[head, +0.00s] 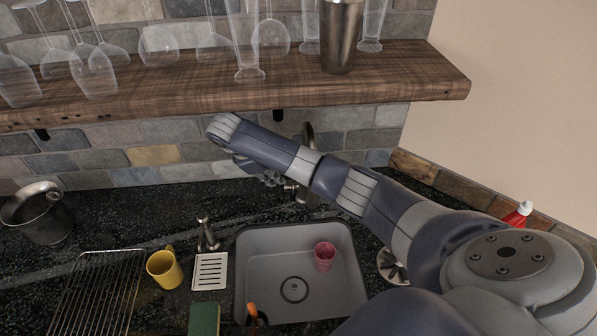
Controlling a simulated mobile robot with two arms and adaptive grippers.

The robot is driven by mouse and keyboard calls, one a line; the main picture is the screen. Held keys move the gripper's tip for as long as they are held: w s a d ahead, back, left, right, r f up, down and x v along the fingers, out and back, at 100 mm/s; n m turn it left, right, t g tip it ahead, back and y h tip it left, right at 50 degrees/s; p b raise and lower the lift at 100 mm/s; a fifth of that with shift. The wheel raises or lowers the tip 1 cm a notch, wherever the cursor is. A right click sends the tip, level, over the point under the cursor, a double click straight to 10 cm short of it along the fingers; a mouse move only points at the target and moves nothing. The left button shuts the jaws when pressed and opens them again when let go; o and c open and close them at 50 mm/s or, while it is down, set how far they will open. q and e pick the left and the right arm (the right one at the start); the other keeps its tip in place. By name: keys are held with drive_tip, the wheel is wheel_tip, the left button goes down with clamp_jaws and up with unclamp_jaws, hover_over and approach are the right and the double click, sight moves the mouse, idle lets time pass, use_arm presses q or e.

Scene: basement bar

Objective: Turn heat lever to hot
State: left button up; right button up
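The metal faucet (309,135) stands behind the sink (262,270), its middle covered by my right arm. A metal part at its base, possibly the heat lever (290,188), shows just below the arm. Which way the lever is turned cannot be made out. My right gripper (268,180) reaches in from the right and points down beside the left of the faucet base. It is mostly hidden behind its own wrist, so its fingers and any contact are unclear. My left gripper is not in view.
A wooden shelf (400,78) with glasses and a metal shaker (341,38) overhangs the counter. A pink cup (324,256) sits in the sink. A soap pump (207,235), yellow mug (164,268), wire rack (98,295) and metal bucket (40,213) stand to the left.

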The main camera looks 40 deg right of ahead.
sight(288, 185)
drive_tip(key=p+x, duration=0.2)
drive_tip(key=x, duration=0.5)
drive_tip(key=shift+d, duration=0.3)
drive_tip(key=shift+f, duration=0.1)
clamp_jaws()
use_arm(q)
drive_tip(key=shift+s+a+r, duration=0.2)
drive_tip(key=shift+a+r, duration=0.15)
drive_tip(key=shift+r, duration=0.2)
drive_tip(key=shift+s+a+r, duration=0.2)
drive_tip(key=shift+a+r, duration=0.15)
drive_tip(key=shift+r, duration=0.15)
use_arm(e)
drive_tip(key=shift+s+a, duration=0.1)
drive_tip(key=shift+s, duration=0.05)
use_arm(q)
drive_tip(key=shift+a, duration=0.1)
